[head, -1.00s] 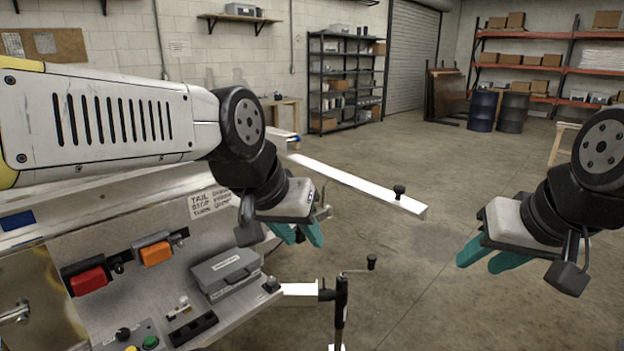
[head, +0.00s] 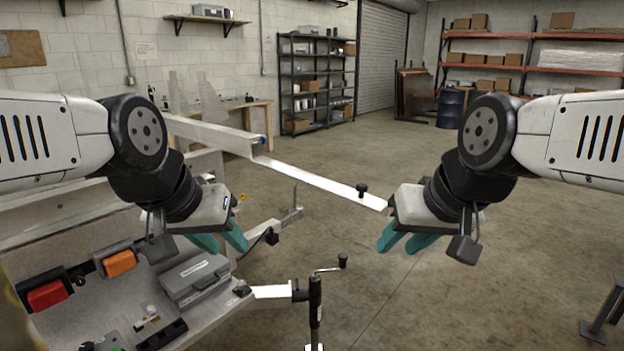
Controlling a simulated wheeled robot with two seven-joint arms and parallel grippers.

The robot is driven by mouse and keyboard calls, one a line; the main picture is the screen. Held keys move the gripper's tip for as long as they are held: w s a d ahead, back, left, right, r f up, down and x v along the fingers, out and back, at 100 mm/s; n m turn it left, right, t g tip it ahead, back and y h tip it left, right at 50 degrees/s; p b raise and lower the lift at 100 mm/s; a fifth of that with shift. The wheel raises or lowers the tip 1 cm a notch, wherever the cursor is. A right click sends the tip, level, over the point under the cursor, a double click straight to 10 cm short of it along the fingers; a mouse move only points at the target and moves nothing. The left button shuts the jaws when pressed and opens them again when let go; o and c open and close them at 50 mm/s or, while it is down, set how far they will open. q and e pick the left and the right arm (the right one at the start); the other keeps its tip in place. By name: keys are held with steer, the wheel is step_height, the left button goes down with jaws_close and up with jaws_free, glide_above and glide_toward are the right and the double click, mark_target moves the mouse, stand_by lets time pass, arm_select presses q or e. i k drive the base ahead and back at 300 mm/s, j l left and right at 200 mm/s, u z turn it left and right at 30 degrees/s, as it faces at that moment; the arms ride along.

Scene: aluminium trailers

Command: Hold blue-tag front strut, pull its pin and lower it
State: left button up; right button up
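My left gripper (head: 222,241) hangs above the grey work ledge at left, its teal fingers apart with nothing visible between them. My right gripper (head: 405,240) is also open and empty, over bare floor just beyond the end of the long white bar (head: 315,182). A black knob (head: 362,190) stands on that bar near its free end. A small blue piece (head: 263,140) shows at the end of a grey beam (head: 215,133). I cannot tell whether it is the blue tag. No strut or pin can be made out for certain.
A grey case (head: 195,278) and red (head: 47,295) and orange (head: 119,263) lights are at lower left. A black jack post with a crank (head: 315,300) stands at bottom centre. A black stand (head: 603,315) is at lower right. Floor between is clear.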

mark_target(263, 139)
steer(key=z, duration=0.45)
steer(key=i+l+z, duration=0.1)
steer(key=z, duration=0.4)
steer(key=i+z, duration=0.1)
steer(key=z, duration=0.35)
steer(key=i, duration=1.85)
steer(key=i+u, duration=0.25)
steer(key=u, duration=0.2)
steer(key=i+l+u, duration=0.15)
steer(key=u, duration=0.3)
steer(key=i+l+u, duration=0.2)
steer(key=u, duration=2.3)
steer(key=i+l+u, duration=0.15)
steer(key=l+u, duration=0.25)
steer(key=i+l+u, duration=0.1)
steer(key=u, duration=0.3)
steer(key=l+u, duration=0.4)
steer(key=k+l+u, duration=0.1)
steer(key=u, duration=0.35)
steer(key=k+l+u, duration=0.1)
steer(key=l+u, duration=0.15)
steer(key=u, duration=0.15)
